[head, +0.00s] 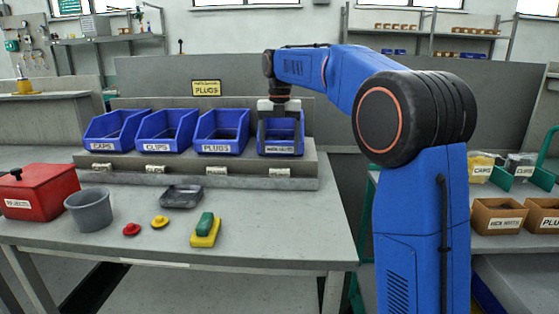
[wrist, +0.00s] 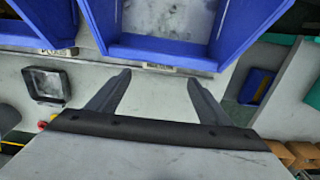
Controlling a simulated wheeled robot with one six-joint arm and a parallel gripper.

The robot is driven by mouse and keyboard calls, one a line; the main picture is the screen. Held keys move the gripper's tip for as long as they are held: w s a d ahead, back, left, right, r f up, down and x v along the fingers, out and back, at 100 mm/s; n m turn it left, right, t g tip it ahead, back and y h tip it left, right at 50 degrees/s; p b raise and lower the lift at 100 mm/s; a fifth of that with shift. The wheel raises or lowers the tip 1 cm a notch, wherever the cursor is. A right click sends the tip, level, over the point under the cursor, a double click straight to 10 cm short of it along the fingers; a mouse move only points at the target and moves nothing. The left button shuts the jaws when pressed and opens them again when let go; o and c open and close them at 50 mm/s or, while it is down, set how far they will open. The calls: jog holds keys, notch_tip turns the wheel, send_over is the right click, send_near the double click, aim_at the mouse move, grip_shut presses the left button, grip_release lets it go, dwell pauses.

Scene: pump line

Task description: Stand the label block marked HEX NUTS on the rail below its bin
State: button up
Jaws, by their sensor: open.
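Blue bins stand in a row, and the rightmost (head: 281,136) has a front label that reads HEX NUTS. Below them runs a grey rail (head: 186,177) with small pale label blocks along it. One pale block (head: 276,172) is on the rail below the HEX NUTS bin; its text is too small to read. My gripper (head: 279,141) is open and empty, pointing down at the HEX NUTS bin. In the wrist view its fingers (wrist: 158,77) are spread, with a blue bin (wrist: 160,45) beyond them and a small pale label (wrist: 158,67) at its front edge.
A red box (head: 42,191), a grey bucket (head: 89,210), a dark tray (head: 181,196), red and yellow knobs, and a green-and-yellow block pair (head: 205,231) are on the table. The table's right front is clear. Brown bins (head: 498,216) stand at right.

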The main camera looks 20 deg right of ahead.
jog(key=shift+r, duration=2.7)
jog(key=shift+s, duration=0.1)
jog(key=s+d+f+m+t, duration=0.1)
jog(key=s+f+m, duration=0.3)
jog(key=s+m, duration=0.4)
jog(key=s+d+f+m+t, duration=0.1)
jog(key=s+d+f+m, duration=0.2)
jog(key=s+m, duration=0.4)
jog(key=s+d+f+m+t, duration=0.1)
jog(key=s+f+m, duration=0.5)
jog(key=s, duration=1.1)
jog(key=shift+s+d+m, duration=0.2)
jog(key=shift+d+m, duration=0.1)
jog(key=shift+m, duration=0.35)
jog(key=shift+s+d+m, duration=0.2)
jog(key=shift+d+m, duration=0.05)
jog(key=shift+m, duration=0.4)
jog(key=s+f+m+t, duration=0.1)
jog(key=s+f+m, duration=0.7)
jog(key=s+f, duration=0.2)
jog(key=shift+s+d+f+m+t, duration=0.2)
jog(key=shift+d+f+m+t, duration=0.25)
jog(key=shift+f, duration=0.3)
